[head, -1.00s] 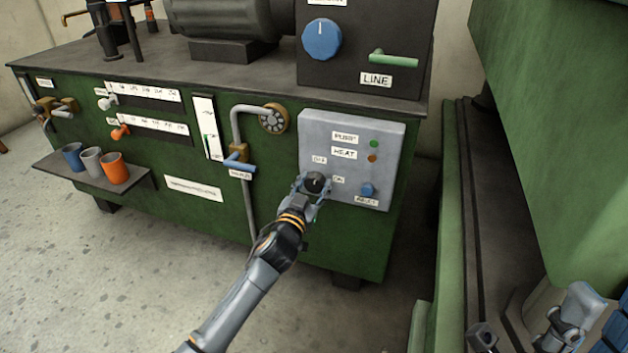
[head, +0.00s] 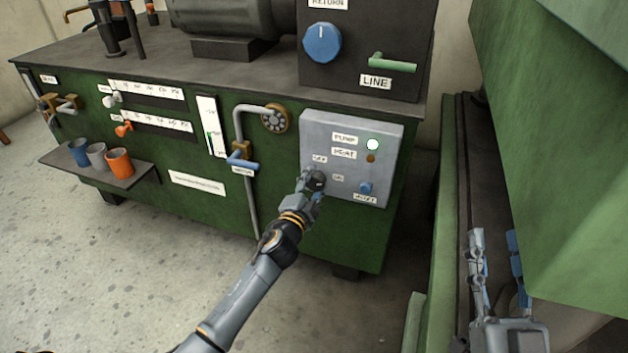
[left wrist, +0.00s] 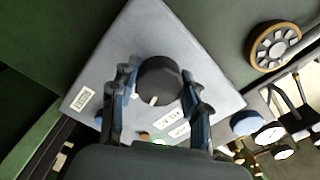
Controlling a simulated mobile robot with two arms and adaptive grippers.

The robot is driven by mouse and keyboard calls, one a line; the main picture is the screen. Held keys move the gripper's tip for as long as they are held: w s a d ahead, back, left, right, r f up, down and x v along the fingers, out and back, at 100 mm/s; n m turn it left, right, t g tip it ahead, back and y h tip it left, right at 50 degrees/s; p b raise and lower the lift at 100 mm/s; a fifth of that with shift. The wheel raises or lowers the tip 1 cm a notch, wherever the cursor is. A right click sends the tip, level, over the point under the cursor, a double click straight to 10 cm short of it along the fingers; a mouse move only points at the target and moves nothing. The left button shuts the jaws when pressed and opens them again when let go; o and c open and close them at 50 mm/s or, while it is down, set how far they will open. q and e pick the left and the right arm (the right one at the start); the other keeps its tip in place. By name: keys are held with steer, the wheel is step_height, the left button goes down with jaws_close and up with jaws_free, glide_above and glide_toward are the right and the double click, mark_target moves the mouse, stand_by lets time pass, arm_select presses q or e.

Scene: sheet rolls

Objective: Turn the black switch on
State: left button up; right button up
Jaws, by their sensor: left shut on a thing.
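The black switch (head: 317,178) is a round knob on the grey panel (head: 345,125), between an OFF label (head: 320,159) and an ON label (head: 338,178). My left gripper (head: 314,184) is shut on it, partly hiding it in the head view. In the left wrist view the black switch (left wrist: 160,78) sits between the two fingers of my left gripper (left wrist: 157,98), and its white pointer mark shows. The green PUMP lamp (head: 372,144) is lit. My right gripper (head: 496,243) is open and empty at the lower right, its fingers apart.
A dark HEAT lamp (head: 371,158) and a blue knob (head: 366,187) share the panel. A blue-handled valve (head: 242,162) and pipe stand left of it. Several cups stand on a shelf (head: 135,178) farther left. A green machine (head: 560,150) bounds the right side.

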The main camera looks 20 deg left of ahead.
arm_select(q)
steer(key=shift+m+p, duration=0.3)
steer(key=shift+m, duration=1.7)
arm_select(e)
steer(key=shift+w+f+g+h, duration=0.25)
steer(key=shift+w+f+g, duration=0.15)
steer(key=shift+f, duration=0.35)
steer(key=shift+w+f+g+h, duration=0.25)
steer(key=shift+f+g, duration=0.25)
steer(key=shift+f, duration=0.2)
arm_select(q)
steer(key=o, duration=1.1)
steer(key=shift+o, duration=0.2)
arm_select(e)
steer(key=shift+d, duration=0.1)
steer(key=shift+f, duration=0.1)
arm_select(q)
steer(key=shift+s, duration=0.2)
steer(key=s, duration=1.1)
steer(key=shift+s+a, duration=0.15)
steer(key=shift+s, duration=0.15)
